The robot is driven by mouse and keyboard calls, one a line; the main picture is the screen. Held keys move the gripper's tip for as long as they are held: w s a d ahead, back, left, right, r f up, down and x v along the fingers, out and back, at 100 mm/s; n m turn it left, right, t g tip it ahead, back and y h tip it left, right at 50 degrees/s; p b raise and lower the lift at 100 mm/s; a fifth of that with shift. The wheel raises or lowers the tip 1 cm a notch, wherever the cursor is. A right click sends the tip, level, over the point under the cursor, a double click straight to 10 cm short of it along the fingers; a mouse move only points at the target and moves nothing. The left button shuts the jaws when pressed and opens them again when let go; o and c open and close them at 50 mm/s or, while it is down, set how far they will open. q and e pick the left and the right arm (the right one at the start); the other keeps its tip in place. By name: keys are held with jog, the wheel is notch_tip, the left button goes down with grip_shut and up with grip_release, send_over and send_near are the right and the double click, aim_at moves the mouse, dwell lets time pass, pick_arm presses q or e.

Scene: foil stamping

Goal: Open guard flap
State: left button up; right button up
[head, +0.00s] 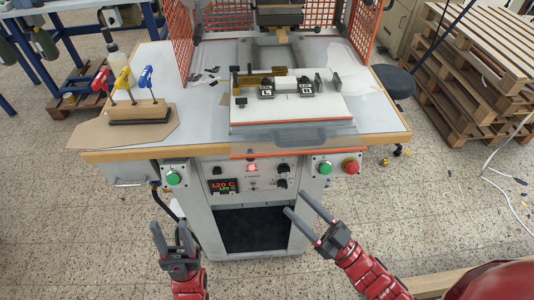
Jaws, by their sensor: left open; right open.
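The guard flap (293,138) looks like the clear panel with an orange lower edge at the front of the stamping machine. It sits at the table's front edge, just above the control panel; how it is hinged is hard to see. My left gripper (168,226) is open and empty, low in front of the machine's left side. My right gripper (294,201) is open and empty, its fingers pointing up and left in front of the dark lower panel, below the flap. Neither gripper touches the flap.
Behind the flap lies a white bed (290,108) with clamps. Orange mesh guards (180,38) stand at the sides. A wooden block with coloured-handled tools (132,110) is at left. A green button (174,178) and a red button (350,166) flank the control panel (252,180). Pallets (470,85) stand right.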

aim_at(253, 160)
jog(key=x, duration=1.6)
jog(key=shift+w+a+r+p, duration=0.15)
jog(key=shift+a+r+p, duration=0.05)
jog(key=shift+p, duration=0.2)
grip_shut()
dwell(0.4)
